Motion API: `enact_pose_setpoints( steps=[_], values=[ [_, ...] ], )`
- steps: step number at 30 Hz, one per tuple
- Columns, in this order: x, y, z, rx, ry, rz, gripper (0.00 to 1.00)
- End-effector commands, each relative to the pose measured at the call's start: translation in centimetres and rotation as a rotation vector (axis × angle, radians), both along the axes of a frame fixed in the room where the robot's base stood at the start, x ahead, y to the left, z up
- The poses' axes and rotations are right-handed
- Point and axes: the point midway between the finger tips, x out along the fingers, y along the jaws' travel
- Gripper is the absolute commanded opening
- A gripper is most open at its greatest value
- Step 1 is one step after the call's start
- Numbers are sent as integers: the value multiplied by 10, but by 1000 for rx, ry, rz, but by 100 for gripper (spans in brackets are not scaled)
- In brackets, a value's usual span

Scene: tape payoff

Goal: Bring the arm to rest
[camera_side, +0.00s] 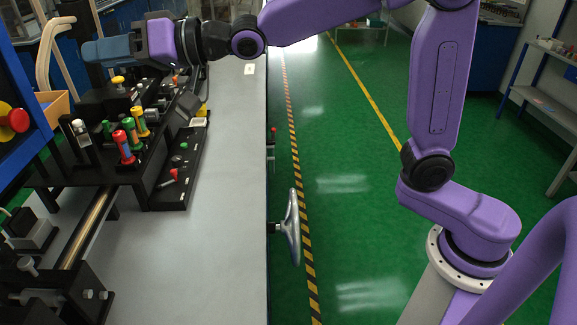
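My gripper (95,50) is at the upper left, at the end of my purple arm. Its blue-grey fingers point left, above the black fixture (95,172) on the bench. The fingers are seen side-on and overlap, so I cannot tell whether they are apart or hold anything. They look clear of the yellow-topped knob (118,80) below, though the exact gap is unclear.
The fixture carries red (123,145), green and yellow-orange (139,121) cylinders. A blue panel with a red-and-yellow knob (14,120) stands at the left edge. The grey bench top (215,200) is clear to the right. A handwheel (291,228) projects from the bench's right edge.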

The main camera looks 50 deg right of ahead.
Motion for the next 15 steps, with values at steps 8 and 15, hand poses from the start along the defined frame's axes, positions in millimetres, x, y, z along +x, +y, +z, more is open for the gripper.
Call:
enact_pose_setpoints(
  steps=[8,15],
  values=[
    [-63,-42,-81,-356,156,50,38],
    [-144,-100,-151,-709,290,175,38]
  ],
)
